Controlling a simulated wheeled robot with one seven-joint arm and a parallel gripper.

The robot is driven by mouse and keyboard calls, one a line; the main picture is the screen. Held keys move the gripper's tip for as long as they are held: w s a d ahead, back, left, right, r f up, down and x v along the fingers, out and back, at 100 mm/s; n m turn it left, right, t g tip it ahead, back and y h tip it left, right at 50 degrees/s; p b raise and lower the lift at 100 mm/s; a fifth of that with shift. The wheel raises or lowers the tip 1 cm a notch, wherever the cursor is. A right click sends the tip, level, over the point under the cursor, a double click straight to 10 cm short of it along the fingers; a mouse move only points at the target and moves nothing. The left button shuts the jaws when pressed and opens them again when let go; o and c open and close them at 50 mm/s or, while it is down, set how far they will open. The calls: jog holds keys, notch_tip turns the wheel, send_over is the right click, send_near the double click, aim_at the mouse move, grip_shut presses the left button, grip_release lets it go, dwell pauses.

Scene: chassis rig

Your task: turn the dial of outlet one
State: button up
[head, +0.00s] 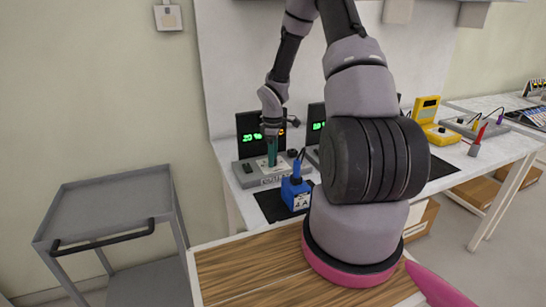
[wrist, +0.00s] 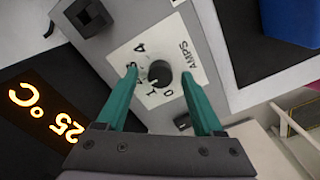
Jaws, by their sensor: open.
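A black round dial (wrist: 159,73) sits on a white plate (wrist: 190,49) marked AMPS, with numbers around it, on a grey unit. A small light mark on the dial seems to face the 1, but it is too small to be sure. My gripper (wrist: 158,76) is open, its two teal fingers on either side of the dial with a gap to each. I cannot tell how deep the fingertips reach. In the head view my gripper (head: 271,152) points down over the grey unit (head: 246,176) and hides the dial. The unit's number is not readable.
A black display (head: 247,128) stands behind the unit; the wrist view shows its orange 25 °C (wrist: 45,112). A blue box (head: 296,194) with a cable stands in front on a dark mat. A grey cart (head: 110,205) is at left. My arm hides the bench's middle.

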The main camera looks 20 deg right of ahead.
grip_shut()
jog(key=shift+m, duration=0.3)
jog(key=m, duration=0.3)
jog(key=shift+m, duration=0.4)
jog(key=m, duration=0.3)
jog(key=shift+m, duration=0.3)
jog(key=m, duration=0.4)
jog(key=shift+m, duration=1.8)
